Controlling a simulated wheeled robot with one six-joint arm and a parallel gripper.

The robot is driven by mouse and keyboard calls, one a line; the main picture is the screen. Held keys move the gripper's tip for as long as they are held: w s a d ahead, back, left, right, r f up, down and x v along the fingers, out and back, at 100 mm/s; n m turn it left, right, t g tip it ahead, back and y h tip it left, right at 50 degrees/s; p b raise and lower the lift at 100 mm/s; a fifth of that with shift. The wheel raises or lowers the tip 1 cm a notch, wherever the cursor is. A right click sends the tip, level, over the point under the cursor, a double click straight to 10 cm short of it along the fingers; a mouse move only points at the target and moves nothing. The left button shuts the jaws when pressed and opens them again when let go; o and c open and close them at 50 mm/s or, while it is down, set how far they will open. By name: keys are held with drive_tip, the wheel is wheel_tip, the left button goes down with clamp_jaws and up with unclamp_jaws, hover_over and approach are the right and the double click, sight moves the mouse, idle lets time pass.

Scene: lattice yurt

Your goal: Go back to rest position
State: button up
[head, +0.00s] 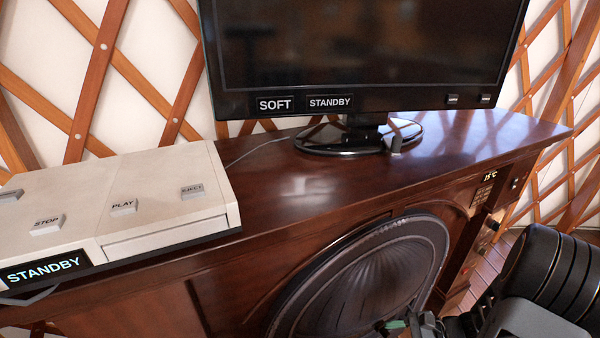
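My black arm (550,265) enters at the lower right corner, in front of the cabinet. What looks like part of my gripper (408,326), with a small green piece on it, shows at the bottom edge. It is low, in front of a large dark round disc. Most of it is cut off by the frame, so I cannot see whether its fingers are open or shut, or whether they hold anything.
A dark wood cabinet (290,200) carries a monitor (360,50) reading SOFT and STANDBY, and a cream player (150,190) with PLAY, STOP and EJECT buttons. The round disc (365,275) stands before the cabinet front. A control panel (485,205) is at right. Lattice wall behind.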

drive_tip(key=a+r+n+h+p, duration=0.3)
drive_tip(key=r+n+h+p, duration=0.3)
drive_tip(key=r, duration=1)
drive_tip(key=a+r+n+h+p, duration=0.3)
drive_tip(key=r+n+h+p, duration=0.3)
drive_tip(key=r, duration=1)
drive_tip(key=n+p, duration=0.2)
drive_tip(key=n, duration=0.2)
drive_tip(key=shift+s+a+r+t+h+p, duration=0.15)
drive_tip(key=shift+s+a+t+h+p, duration=0.15)
drive_tip(key=shift+s+p, duration=0.1)
